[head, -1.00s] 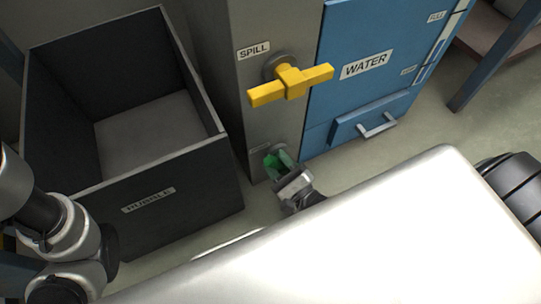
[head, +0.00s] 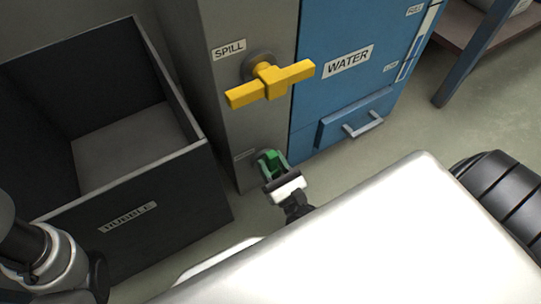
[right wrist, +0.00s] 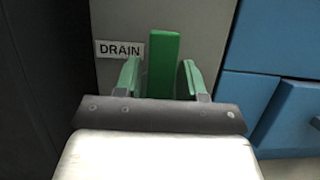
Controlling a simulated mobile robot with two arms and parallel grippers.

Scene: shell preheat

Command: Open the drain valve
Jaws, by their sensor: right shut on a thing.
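The green drain valve handle (right wrist: 163,60) stands upright in the right wrist view, beside the DRAIN label (right wrist: 120,50) on the grey panel. In the head view the green handle (head: 272,158) is low on the panel, partly hidden by my gripper. My right gripper (head: 273,163) is at the handle, with one finger on each side. In the right wrist view the gripper's (right wrist: 160,78) green fingers flank the bar, and it is shut on the handle. The left arm shows at the lower left of the head view, but its gripper is out of sight.
A yellow SPILL valve handle (head: 270,82) sticks out above the drain valve. A dark RUBBLE bin (head: 185,190) stands to the left, close to the panel. A blue WATER cabinet (head: 330,90) with a drawer handle (head: 362,125) is on the right.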

